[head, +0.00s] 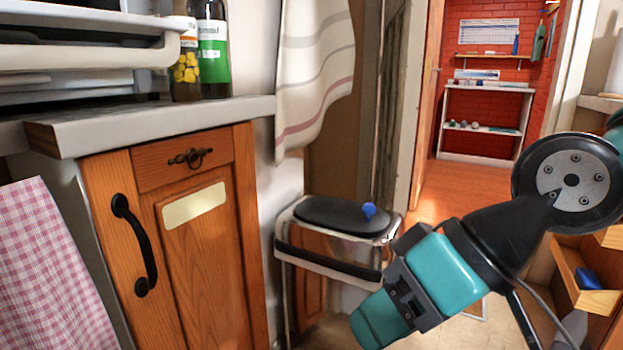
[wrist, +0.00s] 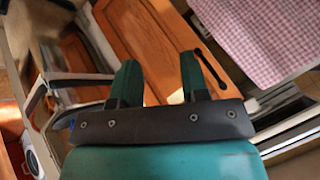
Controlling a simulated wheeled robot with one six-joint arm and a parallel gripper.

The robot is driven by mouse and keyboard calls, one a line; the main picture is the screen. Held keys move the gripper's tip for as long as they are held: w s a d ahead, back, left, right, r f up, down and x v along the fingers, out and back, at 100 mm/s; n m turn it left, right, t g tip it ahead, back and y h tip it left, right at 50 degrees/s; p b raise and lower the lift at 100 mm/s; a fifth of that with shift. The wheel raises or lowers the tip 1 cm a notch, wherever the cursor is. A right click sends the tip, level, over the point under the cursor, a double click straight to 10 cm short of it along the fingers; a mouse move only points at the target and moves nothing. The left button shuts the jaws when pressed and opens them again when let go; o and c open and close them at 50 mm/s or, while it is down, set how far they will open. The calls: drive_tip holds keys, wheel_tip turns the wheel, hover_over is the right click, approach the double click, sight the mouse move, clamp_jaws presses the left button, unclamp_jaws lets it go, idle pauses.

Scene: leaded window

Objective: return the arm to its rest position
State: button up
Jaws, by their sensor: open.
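My arm reaches in from the right edge of the head view, and its teal wrist (head: 445,272) slants down and to the left. My gripper (wrist: 160,78) shows in the wrist view with its two dark green fingers apart and nothing between them. Past the fingers lies the orange-brown wooden cabinet door (wrist: 150,45). In the head view the fingers are mostly hidden behind the wrist. My wrist appears in front of and to the right of the stool in the picture; I cannot tell the gap.
A stool with a black padded seat (head: 330,214) holds a small blue object (head: 369,211). A wooden cabinet (head: 205,255) with a grey counter (head: 160,127) stands at left, with bottles (head: 213,50) on top. An open doorway shows a white shelf (head: 487,103). A drawer (head: 590,298) stands open at lower right.

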drive_tip(key=s+d+f+g+h+p, duration=0.15)
drive_tip(key=s+d+h, duration=0.25)
drive_tip(key=d, duration=0.5)
wheel_tip(320, 180, up, 37)
drive_tip(key=p, duration=3.7)
drive_tip(key=shift+a, duration=0.35)
drive_tip(key=shift+a, duration=0.1)
